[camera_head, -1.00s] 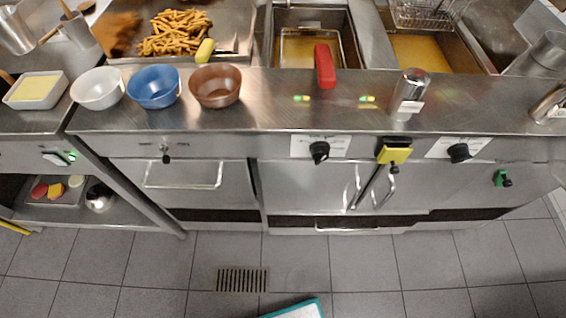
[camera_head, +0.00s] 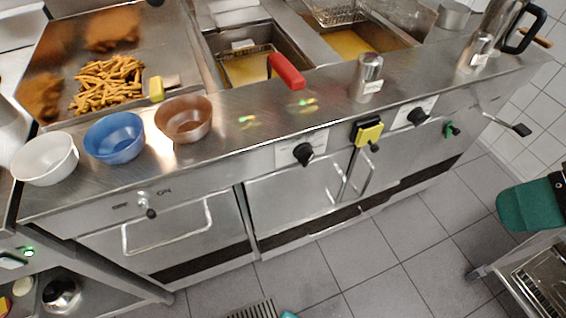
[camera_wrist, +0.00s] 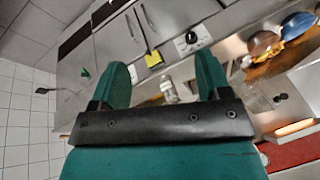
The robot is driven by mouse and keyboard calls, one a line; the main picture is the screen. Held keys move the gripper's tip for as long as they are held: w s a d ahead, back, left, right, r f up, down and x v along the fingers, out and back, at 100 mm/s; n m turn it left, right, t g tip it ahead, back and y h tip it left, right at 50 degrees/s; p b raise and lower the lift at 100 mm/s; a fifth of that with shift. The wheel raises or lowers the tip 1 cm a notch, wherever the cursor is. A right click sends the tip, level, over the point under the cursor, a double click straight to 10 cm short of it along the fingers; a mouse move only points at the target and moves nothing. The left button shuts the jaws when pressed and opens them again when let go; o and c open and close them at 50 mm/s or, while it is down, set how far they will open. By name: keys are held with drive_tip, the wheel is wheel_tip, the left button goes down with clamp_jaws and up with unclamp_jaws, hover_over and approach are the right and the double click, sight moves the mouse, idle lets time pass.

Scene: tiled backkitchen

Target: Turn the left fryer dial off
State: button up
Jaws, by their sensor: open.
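The left fryer dial (camera_head: 303,153) is a black knob on a white label, on the steel front below the left fryer vat (camera_head: 248,68). Its exact setting is too small to read. A matching right dial (camera_head: 417,116) is farther right. In the wrist view the left dial (camera_wrist: 191,38) shows on its white label, beyond my gripper (camera_wrist: 163,76). My gripper has green fingers spread apart, with nothing between them, and is well away from the dial.
A yellow-and-black fitting (camera_head: 367,132) sits between the dials, and a green one (camera_head: 451,130) lies farther right. A red handle (camera_head: 286,71) overhangs the counter. A metal shaker (camera_head: 366,78) and bowls (camera_head: 115,137) stand on it.

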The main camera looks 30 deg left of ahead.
drive_tip(key=w+a+f+m+t+y+b, duration=0.1)
drive_tip(key=w+a+f+t+b, duration=0.1)
drive_tip(key=f+b, duration=0.4)
drive_tip(key=w+a+f+t+b, duration=0.1)
drive_tip(key=w+a+f+b, duration=0.1)
drive_tip(key=f+b, duration=0.35)
drive_tip(key=t+y+b, duration=0.7)
drive_tip(key=y+b, duration=0.1)
drive_tip(key=b, duration=0.9)
approach(310, 159)
drive_tip(key=shift+t+y, duration=0.3)
drive_tip(key=p+x, duration=0.7)
drive_tip(key=x, duration=0.2)
drive_tip(key=shift+w+a+f+p, duration=0.1)
drive_tip(key=shift+p, duration=0.2)
drive_tip(key=shift+w+a+f+p, duration=0.3)
drive_tip(key=shift+w+a, duration=0.15)
drive_tip(key=shift+a, duration=0.1)
